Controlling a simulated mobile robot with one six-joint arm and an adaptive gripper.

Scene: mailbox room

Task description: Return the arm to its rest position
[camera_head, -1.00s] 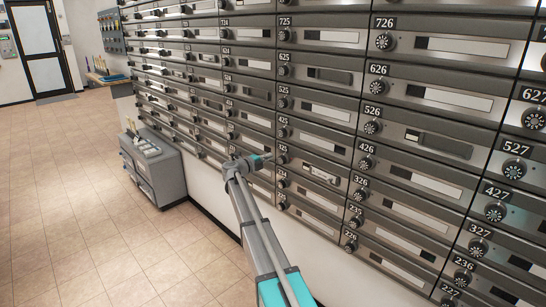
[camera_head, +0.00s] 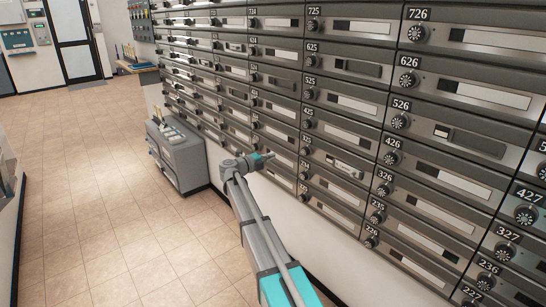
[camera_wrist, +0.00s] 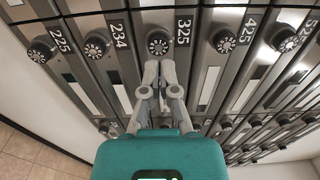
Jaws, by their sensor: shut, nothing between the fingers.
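My arm reaches forward from the bottom of the head view, with grey links and teal parts. My gripper (camera_head: 264,158) is at its far end, in front of the lower rows of the mailbox wall (camera_head: 345,128). In the wrist view my gripper (camera_wrist: 160,80) has its grey fingers together and empty. The fingers point toward the round dial of mailbox 325 (camera_wrist: 158,42). I cannot tell whether they touch it.
A grey cabinet (camera_head: 182,160) stands on the floor against the wall, left of my arm. A small shelf (camera_head: 136,66) and a door (camera_head: 73,40) are farther back. The tiled floor (camera_head: 85,180) on the left is clear.

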